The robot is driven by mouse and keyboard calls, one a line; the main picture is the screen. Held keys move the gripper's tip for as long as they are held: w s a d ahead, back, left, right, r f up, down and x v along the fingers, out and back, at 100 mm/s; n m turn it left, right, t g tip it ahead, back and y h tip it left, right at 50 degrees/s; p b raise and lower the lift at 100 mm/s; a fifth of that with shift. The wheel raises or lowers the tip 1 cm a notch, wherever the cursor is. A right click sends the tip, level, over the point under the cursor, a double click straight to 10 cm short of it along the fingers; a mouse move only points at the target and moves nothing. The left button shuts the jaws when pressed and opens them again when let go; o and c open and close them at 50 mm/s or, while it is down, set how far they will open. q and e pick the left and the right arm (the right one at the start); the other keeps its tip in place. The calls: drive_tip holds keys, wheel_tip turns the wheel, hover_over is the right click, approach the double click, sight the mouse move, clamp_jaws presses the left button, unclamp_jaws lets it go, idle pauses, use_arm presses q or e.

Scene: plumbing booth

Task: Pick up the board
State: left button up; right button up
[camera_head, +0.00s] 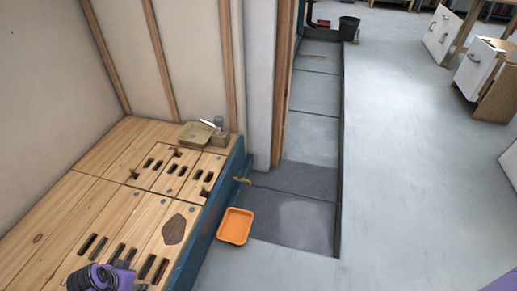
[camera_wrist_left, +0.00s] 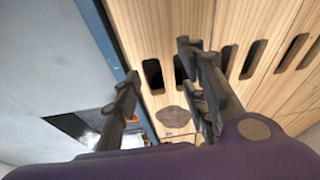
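A wooden platform (camera_head: 92,204) of pale boards with several dark oval slots fills the lower left of the head view. I cannot tell which board the task means. One slotted board (camera_head: 152,238) with a dark brown oval patch (camera_head: 174,229) lies along its right side; the patch also shows in the left wrist view (camera_wrist_left: 174,119). My left gripper (camera_head: 131,276) is over the platform's near part. In the left wrist view its fingers (camera_wrist_left: 158,66) are apart with nothing held, facing the slotted wood. Whether they touch it is unclear.
A blue edge (camera_head: 205,233) borders the platform on the right. An orange tray (camera_head: 235,226) lies on the floor beside it. A yellowish tray (camera_head: 194,135) and a small fitting (camera_head: 219,126) sit at the platform's back. A wall post (camera_head: 262,80) stands behind.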

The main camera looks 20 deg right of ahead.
use_arm(q)
drive_tip(key=b, duration=0.2)
approach(153, 268)
drive_tip(key=shift+s+a+f+m+h, duration=0.15)
drive_tip(key=shift+a+f, duration=0.05)
drive_tip(key=shift+f, duration=0.25)
drive_tip(key=shift+s+a+f+m+h, duration=0.15)
drive_tip(key=shift+a+f, duration=0.1)
drive_tip(key=shift+f, duration=0.2)
drive_tip(key=shift+b+x, duration=0.6)
drive_tip(key=shift+x, duration=0.25)
drive_tip(key=shift+w+d+f+b, duration=0.3)
drive_tip(key=shift+f+b, duration=0.1)
drive_tip(key=shift+f, duration=0.15)
drive_tip(key=b+x, duration=0.2)
drive_tip(key=x, duration=0.1)
drive_tip(key=shift+w+d+f+b, duration=0.2)
drive_tip(key=shift+f+b, duration=0.1)
drive_tip(key=shift+w+f, duration=0.1)
drive_tip(key=shift+f, duration=0.15)
drive_tip(key=shift+r, duration=0.2)
clamp_jaws()
use_arm(e)
wheel_tip(153, 268, down, 7)
drive_tip(key=shift+w+d+f, duration=0.2)
drive_tip(key=shift+w, duration=0.2)
use_arm(q)
drive_tip(key=shift+w, duration=0.1)
